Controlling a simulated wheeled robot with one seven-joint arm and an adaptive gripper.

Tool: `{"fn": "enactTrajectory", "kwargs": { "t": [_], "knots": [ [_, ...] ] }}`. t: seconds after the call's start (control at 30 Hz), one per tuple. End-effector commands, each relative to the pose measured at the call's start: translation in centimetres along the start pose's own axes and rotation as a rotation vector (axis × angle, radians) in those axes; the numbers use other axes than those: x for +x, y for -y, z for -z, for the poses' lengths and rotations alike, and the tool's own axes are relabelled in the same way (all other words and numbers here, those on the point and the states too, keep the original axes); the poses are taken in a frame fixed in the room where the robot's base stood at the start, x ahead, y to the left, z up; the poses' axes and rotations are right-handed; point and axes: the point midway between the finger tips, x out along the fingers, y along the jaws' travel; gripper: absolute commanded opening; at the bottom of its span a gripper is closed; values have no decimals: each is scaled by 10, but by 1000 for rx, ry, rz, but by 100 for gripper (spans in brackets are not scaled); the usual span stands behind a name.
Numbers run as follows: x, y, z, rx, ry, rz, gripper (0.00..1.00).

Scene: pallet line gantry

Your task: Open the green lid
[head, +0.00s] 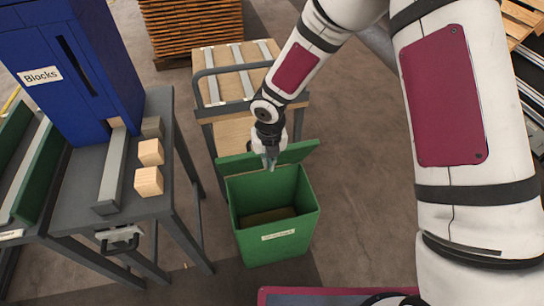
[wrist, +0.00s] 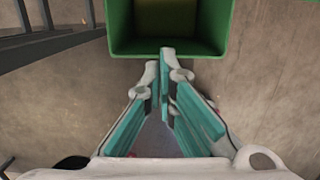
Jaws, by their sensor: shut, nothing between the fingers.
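The green bin (head: 277,243) stands on the floor in the head view, its top open and its inside showing. Its green lid (head: 297,153) is raised and leans back behind the opening at the bin's far side. My gripper (head: 269,163) is at the lid, in front of part of it; I cannot tell whether they touch. In the wrist view my gripper (wrist: 167,58) is shut and empty, its fingertips close to the bin's rim (wrist: 200,48). I cannot make out the lid there.
A wooden-topped cart (head: 229,131) with a grey rail stands behind the bin. At left, a grey table (head: 78,205) carries a blue dispenser (head: 62,62) labelled Blocks and wooden blocks (head: 149,181). Stacked pallets (head: 190,28) stand at the back. The floor right of the bin is clear.

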Motion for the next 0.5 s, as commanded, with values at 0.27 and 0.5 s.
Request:
{"fn": "enactTrajectory", "kwargs": {
  "t": [0.27, 0.5],
  "knots": [
    [56, 0, 1, 0, -3, 2, 0],
    [62, 1, -23, 7, 3, 0, 0]
  ]
}}
